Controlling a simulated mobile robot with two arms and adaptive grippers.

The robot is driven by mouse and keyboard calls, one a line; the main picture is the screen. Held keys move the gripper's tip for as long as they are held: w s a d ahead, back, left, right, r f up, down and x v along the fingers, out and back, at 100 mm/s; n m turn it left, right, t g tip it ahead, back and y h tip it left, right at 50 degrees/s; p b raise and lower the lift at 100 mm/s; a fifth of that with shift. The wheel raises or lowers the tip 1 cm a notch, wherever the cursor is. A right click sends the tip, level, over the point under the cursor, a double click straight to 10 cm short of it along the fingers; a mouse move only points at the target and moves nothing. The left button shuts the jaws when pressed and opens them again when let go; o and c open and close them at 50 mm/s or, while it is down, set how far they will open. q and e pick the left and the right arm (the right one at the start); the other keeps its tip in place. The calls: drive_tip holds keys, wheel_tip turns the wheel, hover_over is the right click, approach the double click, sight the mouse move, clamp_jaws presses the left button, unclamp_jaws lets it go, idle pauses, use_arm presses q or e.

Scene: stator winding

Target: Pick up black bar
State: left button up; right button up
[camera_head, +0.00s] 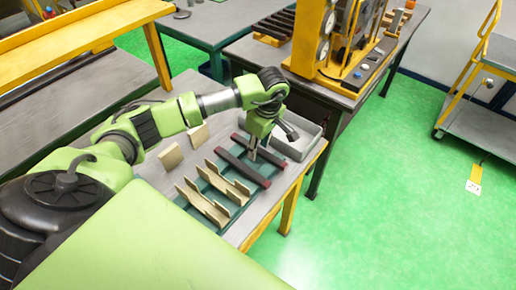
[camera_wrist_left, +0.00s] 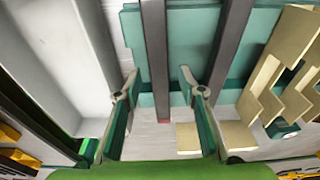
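Two long dark bars with reddish ends lie side by side on a teal mat (camera_head: 228,183) on the table. One bar (camera_head: 243,168) is nearer the wooden pieces; the other (camera_head: 274,159) is nearer the grey tray. My left gripper (camera_head: 259,152) points down over the bar by the tray and partly covers it. In the left wrist view my left gripper (camera_wrist_left: 158,80) is open, with this bar (camera_wrist_left: 155,50) between its spread fingers and a gap on each side. The other bar (camera_wrist_left: 229,45) is outside the right finger. My right gripper is not in view.
A grey tray (camera_head: 304,146) stands beside the bars at the table's right edge. Notched wooden pieces (camera_head: 203,204) stand on the mat's left part, and flat wooden blocks (camera_head: 171,157) stand behind. A yellow machine (camera_head: 322,50) is on a farther table.

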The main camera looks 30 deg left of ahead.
use_arm(q)
clamp_jaws()
